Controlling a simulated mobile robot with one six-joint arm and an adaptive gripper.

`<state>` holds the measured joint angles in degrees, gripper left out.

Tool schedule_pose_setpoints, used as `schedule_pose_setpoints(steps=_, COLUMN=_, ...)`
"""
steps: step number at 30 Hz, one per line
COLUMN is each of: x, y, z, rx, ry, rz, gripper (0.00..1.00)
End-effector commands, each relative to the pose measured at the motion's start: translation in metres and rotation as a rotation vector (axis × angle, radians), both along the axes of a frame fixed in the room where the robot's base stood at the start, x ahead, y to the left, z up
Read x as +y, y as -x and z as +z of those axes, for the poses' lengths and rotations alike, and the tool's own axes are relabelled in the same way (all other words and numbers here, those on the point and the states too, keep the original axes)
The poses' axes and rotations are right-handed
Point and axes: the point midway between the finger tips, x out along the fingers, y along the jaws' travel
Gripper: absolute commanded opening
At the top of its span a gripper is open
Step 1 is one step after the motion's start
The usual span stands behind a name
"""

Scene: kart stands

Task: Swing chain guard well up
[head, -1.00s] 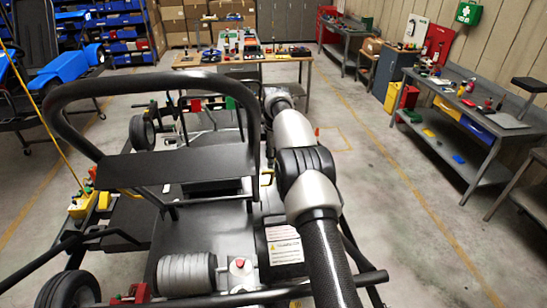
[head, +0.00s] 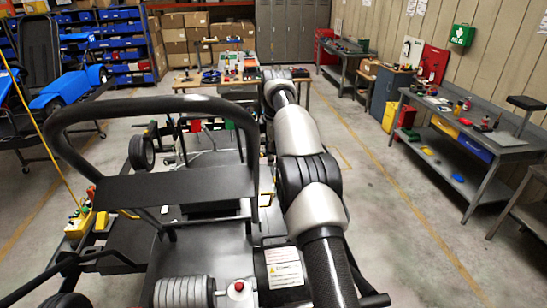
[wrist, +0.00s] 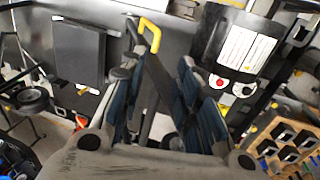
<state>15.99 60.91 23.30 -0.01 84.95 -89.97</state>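In the wrist view a yellow handle (wrist: 150,34) rises just beyond the fingertips, at the top of a dark narrow plate (wrist: 162,85) seen nearly edge-on between the fingers; this looks like the chain guard. My gripper (wrist: 157,68) is open, its two blue-padded fingers on either side of the plate. I cannot tell whether either finger touches it. In the head view my arm hides the gripper, and I cannot make out the guard clearly there.
A black housing with white labels (wrist: 247,48) stands right of the fingers. In the head view the kart's roll hoop (head: 150,106) and black panel (head: 175,187) are left of my arm. A workbench (head: 475,135) lines the right wall; floor between is clear.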

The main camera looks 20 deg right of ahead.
Motion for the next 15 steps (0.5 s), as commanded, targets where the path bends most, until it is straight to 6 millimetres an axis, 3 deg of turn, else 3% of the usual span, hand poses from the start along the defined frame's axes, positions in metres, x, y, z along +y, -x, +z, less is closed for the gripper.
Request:
schedule_pose_setpoints(steps=3, x=0.000, y=0.000, z=0.000, rx=0.000, ry=0.000, rz=0.000, gripper=0.29)
schedule_pose_setpoints(steps=8, x=0.000, y=0.001, z=-0.004, rx=-0.007, ry=-0.012, rz=-0.071, gripper=0.18)
schedule_pose_setpoints(steps=11, x=-0.001, y=0.005, z=-0.013, rx=-0.020, ry=-0.045, rz=-0.241, gripper=0.12)
schedule_pose_setpoints(steps=15, x=-0.001, y=0.015, z=-0.031, rx=-0.051, ry=-0.117, rz=-0.617, gripper=0.03)
